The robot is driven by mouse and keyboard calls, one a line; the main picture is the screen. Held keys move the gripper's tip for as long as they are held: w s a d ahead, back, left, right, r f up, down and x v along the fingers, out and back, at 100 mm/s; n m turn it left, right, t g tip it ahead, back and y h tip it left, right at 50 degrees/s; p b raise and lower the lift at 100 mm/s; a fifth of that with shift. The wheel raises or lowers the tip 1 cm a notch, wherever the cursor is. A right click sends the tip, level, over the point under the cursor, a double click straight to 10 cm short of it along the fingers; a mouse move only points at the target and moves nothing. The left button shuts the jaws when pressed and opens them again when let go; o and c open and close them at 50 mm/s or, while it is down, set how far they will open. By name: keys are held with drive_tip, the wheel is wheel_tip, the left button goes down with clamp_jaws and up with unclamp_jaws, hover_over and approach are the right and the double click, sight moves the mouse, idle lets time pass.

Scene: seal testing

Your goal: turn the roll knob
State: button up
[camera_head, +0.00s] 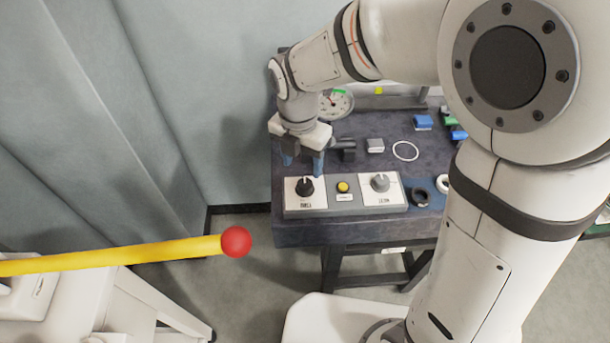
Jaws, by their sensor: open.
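A control panel (325,208) lies along the near left edge of the dark table. It has a black knob (304,187) at its left end and a grey knob (380,182) at its right end. The labels under both knobs are too small to read for sure, so I cannot tell which is the roll knob. My gripper (303,163) points down with its blue fingers apart. It is just above and behind the black knob in the picture, empty; contact with the knob is not visible.
A yellow button (342,187) sits between the knobs. A round gauge (336,103), a grey block (375,146), a white ring (405,151), a blue block (423,122) and dark rings (421,196) are on the table (300,235). A yellow bar with a red ball end (236,242) crosses the lower left.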

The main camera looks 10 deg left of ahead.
sight(304, 184)
drive_tip(key=f, duration=0.6)
drive_tip(key=shift+d+f, duration=0.2)
drive_tip(key=shift+f, duration=0.2)
drive_tip(key=shift+c, duration=0.4)
drive_tip(key=c, duration=0.9)
